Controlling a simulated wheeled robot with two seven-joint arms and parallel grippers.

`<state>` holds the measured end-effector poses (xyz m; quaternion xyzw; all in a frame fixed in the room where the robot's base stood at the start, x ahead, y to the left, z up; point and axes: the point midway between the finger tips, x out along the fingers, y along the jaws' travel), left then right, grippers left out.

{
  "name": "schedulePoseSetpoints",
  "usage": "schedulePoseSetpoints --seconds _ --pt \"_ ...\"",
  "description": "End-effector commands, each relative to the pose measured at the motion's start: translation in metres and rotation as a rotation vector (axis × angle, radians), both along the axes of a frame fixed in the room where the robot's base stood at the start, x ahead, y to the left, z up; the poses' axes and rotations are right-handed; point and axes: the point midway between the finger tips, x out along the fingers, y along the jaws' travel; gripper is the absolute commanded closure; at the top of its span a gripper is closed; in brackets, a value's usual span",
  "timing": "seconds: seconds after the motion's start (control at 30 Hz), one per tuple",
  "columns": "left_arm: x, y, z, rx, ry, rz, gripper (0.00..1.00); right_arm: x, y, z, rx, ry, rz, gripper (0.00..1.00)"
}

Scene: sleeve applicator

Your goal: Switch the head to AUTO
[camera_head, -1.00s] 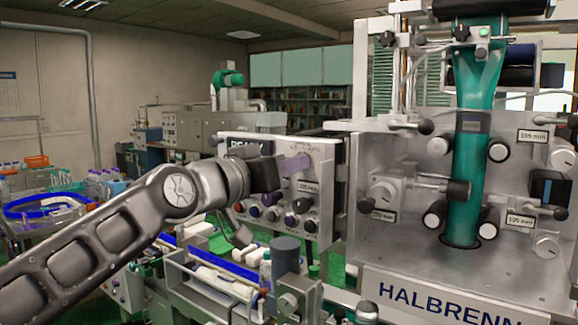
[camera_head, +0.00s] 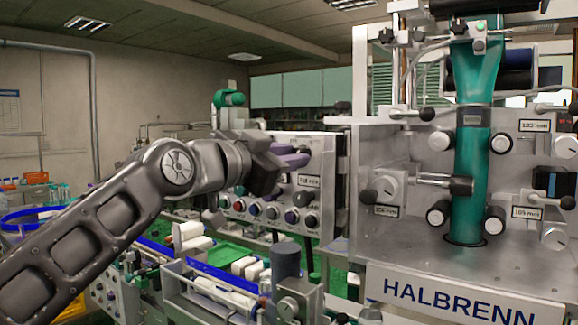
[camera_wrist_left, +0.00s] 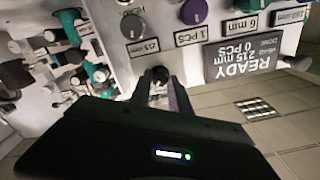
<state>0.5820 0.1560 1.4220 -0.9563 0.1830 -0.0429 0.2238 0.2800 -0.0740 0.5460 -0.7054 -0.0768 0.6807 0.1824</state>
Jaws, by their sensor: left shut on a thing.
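The grey control panel (camera_head: 325,165) stands left of the big machine. My left gripper (camera_head: 296,158) reaches its upper part from the left, and its purplish fingers show at the panel face. In the left wrist view, where the panel appears upside down, the left gripper (camera_wrist_left: 165,88) is shut on a small black knob (camera_wrist_left: 160,75) near the panel edge. The knob's setting and any AUTO marking cannot be read. The panel's display (camera_wrist_left: 242,53) reads READY, 215 mm, 0 PCS. My right gripper is not in view.
A row of coloured knobs (camera_head: 271,212) runs along the panel's lower part. The HALBRENN machine (camera_head: 400,240) with a green sleeve (camera_head: 470,160) fills the right side. A conveyor with white items (camera_head: 245,267) and a dark cylinder (camera_head: 286,263) lie below the arm.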

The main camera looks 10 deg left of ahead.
Motion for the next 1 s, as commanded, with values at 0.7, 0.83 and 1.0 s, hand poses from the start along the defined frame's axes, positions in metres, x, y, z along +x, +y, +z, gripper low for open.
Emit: schedulePoseSetpoints --seconds 0.7,0.83,1.0 --pt "0.0000 0.0004 0.0006 0.109 -0.044 0.001 1.00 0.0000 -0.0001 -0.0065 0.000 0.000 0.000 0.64" --pt "0.0000 0.0003 0.0006 0.109 -0.044 0.001 0.67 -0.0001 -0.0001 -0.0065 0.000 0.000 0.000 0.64" --pt "0.0000 0.0002 0.0004 0.109 -0.043 0.000 0.55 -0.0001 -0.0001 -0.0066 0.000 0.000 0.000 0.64"
